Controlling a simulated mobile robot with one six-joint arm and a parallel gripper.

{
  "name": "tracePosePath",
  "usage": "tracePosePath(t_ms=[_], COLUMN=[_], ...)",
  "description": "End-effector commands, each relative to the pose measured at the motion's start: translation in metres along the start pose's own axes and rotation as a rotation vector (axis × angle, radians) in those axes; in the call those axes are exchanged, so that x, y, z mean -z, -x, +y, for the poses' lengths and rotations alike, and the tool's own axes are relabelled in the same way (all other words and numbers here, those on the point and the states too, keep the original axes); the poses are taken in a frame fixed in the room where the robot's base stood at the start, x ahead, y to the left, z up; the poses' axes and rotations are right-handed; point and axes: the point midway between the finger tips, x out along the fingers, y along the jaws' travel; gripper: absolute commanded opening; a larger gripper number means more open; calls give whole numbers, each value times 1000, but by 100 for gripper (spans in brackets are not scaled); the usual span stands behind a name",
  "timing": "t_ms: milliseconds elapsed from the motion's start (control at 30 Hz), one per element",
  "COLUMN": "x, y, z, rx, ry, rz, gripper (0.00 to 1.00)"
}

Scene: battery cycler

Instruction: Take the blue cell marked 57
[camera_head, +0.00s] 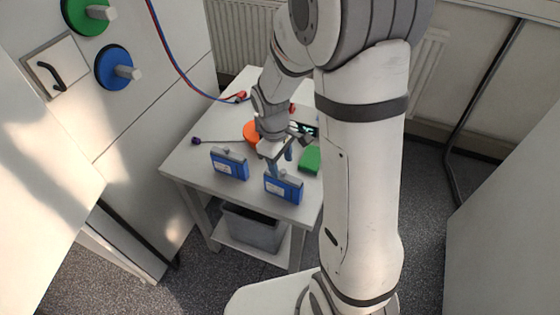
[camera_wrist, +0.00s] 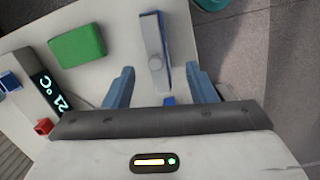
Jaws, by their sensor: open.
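Two blue cells with pale labels stand on the white table in the head view: a left one (camera_head: 230,164) and a right one (camera_head: 283,187) near the front edge. Their markings are too small to read, so I cannot tell which is 57. My gripper (camera_head: 280,161) is open just above and behind the right cell. Nothing is held.
A green block (camera_head: 310,160) lies right of my gripper. A display unit (camera_wrist: 48,92), an orange object (camera_head: 251,132) and a purple-tipped rod (camera_head: 196,141) share the table (camera_head: 196,168). A grey bin (camera_head: 254,229) sits below. Red and blue cables hang at the back left.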

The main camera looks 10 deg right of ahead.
Motion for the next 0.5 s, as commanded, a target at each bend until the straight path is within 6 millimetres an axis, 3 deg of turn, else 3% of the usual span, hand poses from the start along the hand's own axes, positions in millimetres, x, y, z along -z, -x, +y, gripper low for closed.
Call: tracePosePath(t_ms=[200, 500], x=[10, 10], y=[-19, -48], z=[4, 3], rx=[16, 18], ry=[95, 103], rz=[-32, -35], gripper=[51, 51])
